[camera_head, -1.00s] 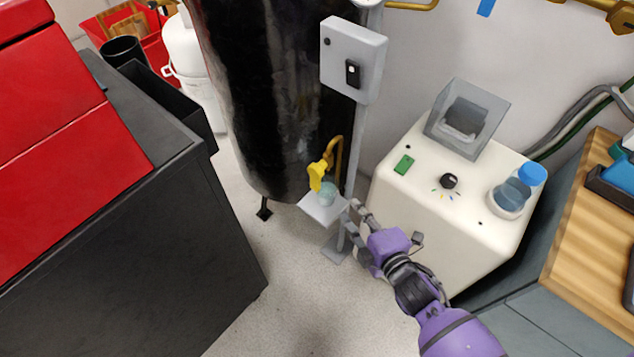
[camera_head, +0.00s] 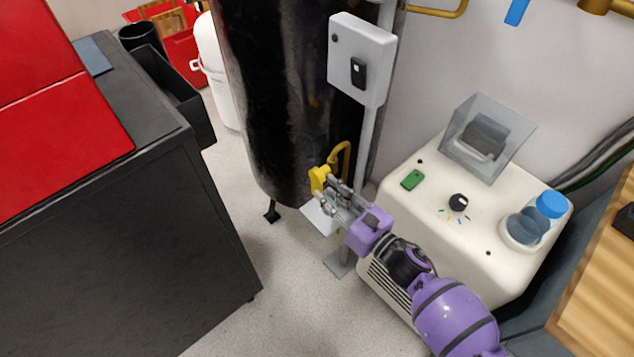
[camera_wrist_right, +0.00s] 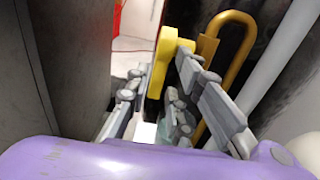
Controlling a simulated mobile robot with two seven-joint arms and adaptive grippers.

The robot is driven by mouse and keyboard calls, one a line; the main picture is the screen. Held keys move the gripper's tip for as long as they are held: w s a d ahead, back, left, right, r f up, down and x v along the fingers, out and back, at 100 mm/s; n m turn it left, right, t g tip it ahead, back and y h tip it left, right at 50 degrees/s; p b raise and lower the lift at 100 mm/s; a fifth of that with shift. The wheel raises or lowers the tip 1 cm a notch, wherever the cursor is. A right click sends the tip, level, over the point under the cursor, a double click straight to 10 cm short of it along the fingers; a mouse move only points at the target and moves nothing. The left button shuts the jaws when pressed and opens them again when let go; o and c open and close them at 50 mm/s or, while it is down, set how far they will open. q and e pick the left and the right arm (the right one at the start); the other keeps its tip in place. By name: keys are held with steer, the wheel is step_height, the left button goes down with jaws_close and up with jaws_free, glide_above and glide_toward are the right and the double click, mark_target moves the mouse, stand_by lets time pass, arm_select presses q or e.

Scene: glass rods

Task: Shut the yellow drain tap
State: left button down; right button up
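The yellow drain tap (camera_head: 318,179) sits on a bent brass pipe (camera_head: 341,157) at the front of the black tank (camera_head: 278,110). My right gripper (camera_head: 327,191) is at the tap, just below and in front of its handle. In the right wrist view the yellow handle (camera_wrist_right: 162,62) stands upright between the two spread fingers (camera_wrist_right: 155,88); whether either touches it I cannot tell. A glass cup (camera_wrist_right: 178,128) shows beneath, partly hidden by the fingers. The small shelf (camera_head: 318,217) under the tap is partly covered by my gripper. My left gripper is not in view.
A grey post (camera_head: 366,140) carries a switch box (camera_head: 358,58) above the tap. A cream machine (camera_head: 440,225) with a glass bottle (camera_head: 530,222) stands to the right. A dark cabinet (camera_head: 120,250) is at left, with free floor between it and the tank.

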mark_target(320, 187)
steer(key=shift+x, duration=2.35)
steer(key=shift+c, duration=0.4)
jaws_close()
